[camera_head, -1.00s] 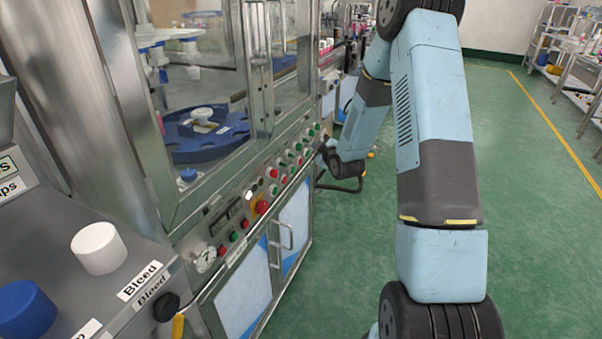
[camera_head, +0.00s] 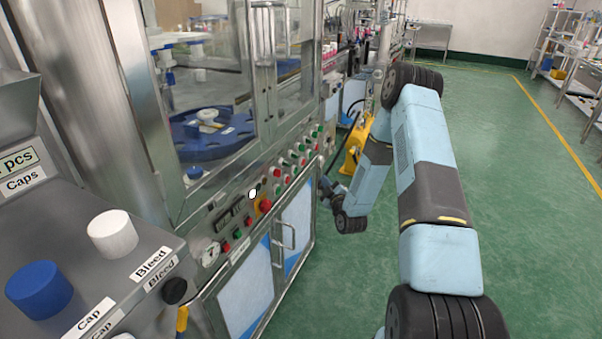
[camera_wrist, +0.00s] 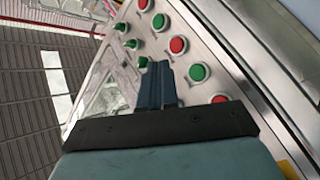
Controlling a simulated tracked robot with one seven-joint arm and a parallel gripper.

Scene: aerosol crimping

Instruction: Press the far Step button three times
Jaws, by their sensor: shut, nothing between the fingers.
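A steel control panel (camera_head: 237,216) on the machine front carries a row of red and green buttons. In the wrist view I see a green button (camera_wrist: 198,72) just right of my fingertips, with red buttons (camera_wrist: 177,45) on either side of it along the row. Green selector switches (camera_wrist: 133,43) form a second row to the left. I cannot read any Step label, so I cannot tell which button is the far Step one. My gripper (camera_wrist: 158,68) is shut and empty, pointing at the panel. Contact cannot be told. The head view shows it small beside the panel's far part (camera_head: 323,184).
Cabinet doors with a handle (camera_head: 291,235) are below the panel. A blue rotary table (camera_head: 205,145) sits behind glass. A grey console with white (camera_head: 112,233) and blue caps (camera_head: 38,290) is at near left. A yellow object (camera_head: 352,150) stands beyond my arm.

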